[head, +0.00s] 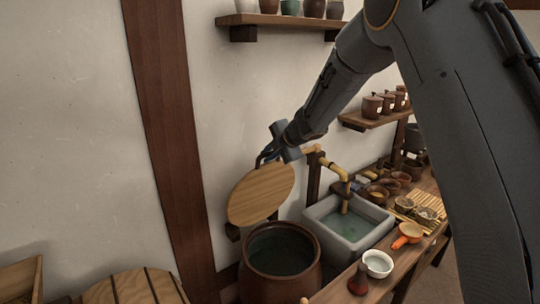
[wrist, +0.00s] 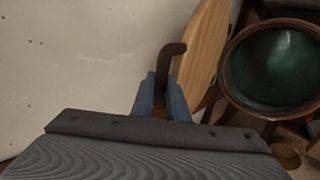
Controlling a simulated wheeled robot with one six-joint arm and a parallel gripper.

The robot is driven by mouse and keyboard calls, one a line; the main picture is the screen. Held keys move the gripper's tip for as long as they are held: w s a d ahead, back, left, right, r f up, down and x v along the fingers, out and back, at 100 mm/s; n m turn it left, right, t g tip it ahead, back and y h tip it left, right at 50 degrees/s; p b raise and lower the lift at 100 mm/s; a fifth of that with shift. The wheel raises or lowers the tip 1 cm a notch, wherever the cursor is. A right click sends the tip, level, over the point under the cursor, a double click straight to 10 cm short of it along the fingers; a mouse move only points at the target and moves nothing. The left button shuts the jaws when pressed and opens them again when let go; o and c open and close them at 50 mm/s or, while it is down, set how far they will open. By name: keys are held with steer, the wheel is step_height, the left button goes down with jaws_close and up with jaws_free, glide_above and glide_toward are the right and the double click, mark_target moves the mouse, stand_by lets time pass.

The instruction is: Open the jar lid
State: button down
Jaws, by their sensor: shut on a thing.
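The round wooden lid (head: 260,195) stands steeply tilted above and behind the jar, clear of most of its mouth. The big brown jar (head: 283,291) is open, and its dark green inside shows. In the head view my gripper (head: 272,150) is at the lid's upper edge. In the wrist view my gripper (wrist: 160,98) has its blue fingers closed around the dark hooked handle (wrist: 171,52) by the lid's face. The lid (wrist: 207,45) shows edge-on there, left of the open jar (wrist: 228,75). Whether the lid's lower edge touches anything is unclear.
A stone basin (head: 318,232) with water and a bamboo spout (head: 334,170) stands right of the jar. A counter with a white bowl (head: 378,264), an orange ladle (head: 408,234) and several small pots runs right. A wall post (head: 165,120) and wall stand close behind the lid.

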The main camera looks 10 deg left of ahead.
steer(key=shift+w+a, duration=0.3)
steer(key=shift+w, duration=0.15)
stand_by(0.3)
steer(key=c, duration=1.7)
jaws_free()
steer(key=shift+s, duration=0.1)
steer(key=shift+f, duration=0.15)
steer(key=shift+s, duration=0.1)
steer(key=v, duration=0.5)
steer(key=r+b+v, duration=0.1)
steer(key=v, duration=0.2)
steer(key=shift+w+a, duration=0.2)
steer(key=shift+w, duration=0.1)
steer(key=shift+d+f, duration=0.1)
